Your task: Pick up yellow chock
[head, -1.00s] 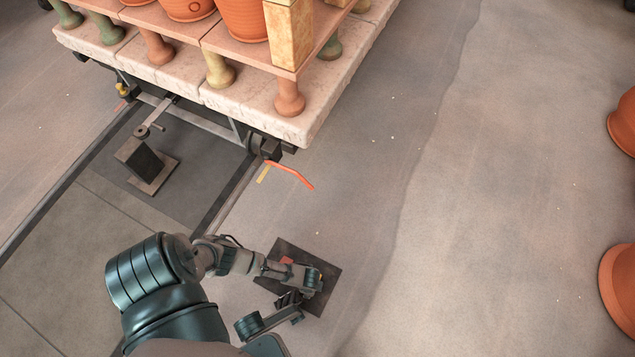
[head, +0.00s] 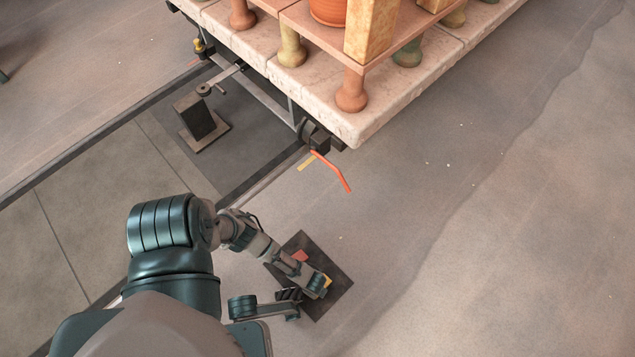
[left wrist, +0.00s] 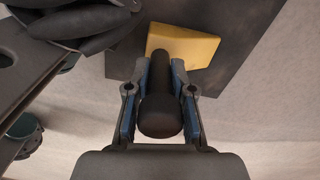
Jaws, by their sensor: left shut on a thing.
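The yellow chock (left wrist: 185,45) is a yellow block with a dark round handle toward my left gripper (left wrist: 162,78). The fingers stand on both sides of the handle and are shut on it. In the head view, the chock (head: 328,281) is mostly hidden by my left gripper (head: 316,287), over a dark square plate (head: 335,298). Contact between chock and plate cannot be told. My right gripper (head: 289,295) seems to be the dark ribbed shape close beside the left one; its opening is unclear.
A red piece (head: 300,256) shows at the plate's far-left side. A kiln cart (head: 340,125) with pots stands on rails (head: 262,178) at the back. An orange-red bar (head: 333,170) sticks out from its corner. The floor to the right is clear.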

